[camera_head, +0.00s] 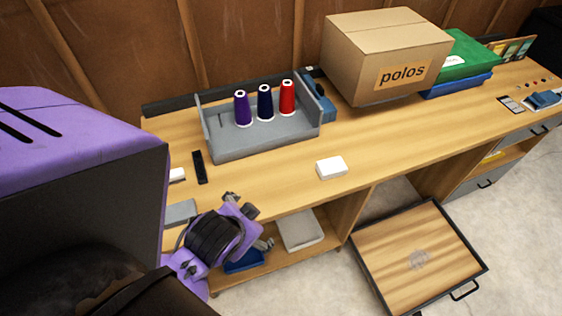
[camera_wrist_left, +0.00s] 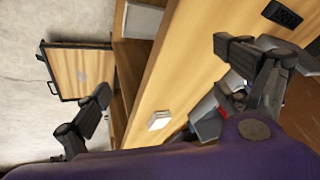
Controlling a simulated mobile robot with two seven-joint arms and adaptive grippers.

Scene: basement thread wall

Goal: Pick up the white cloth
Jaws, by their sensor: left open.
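A small white folded block, which looks like the white cloth (camera_head: 331,168), lies on the wooden desk near its front edge; it also shows in the left wrist view (camera_wrist_left: 158,120). My left gripper (camera_head: 250,218) is open and empty, to the left of the white cloth by the desk's front edge, and apart from it. In the left wrist view, its two dark fingers (camera_wrist_left: 165,75) are spread wide, with the cloth below the gap between them. My right gripper is not in view.
A grey rack (camera_head: 262,143) holds purple, navy and red thread cones behind the cloth. A cardboard box (camera_head: 388,52) marked "polos" stands further right. A black remote (camera_head: 200,167) lies left. A grey folded item (camera_head: 299,230) is on the shelf below. A wooden, black-framed tray (camera_head: 405,240) juts out in front.

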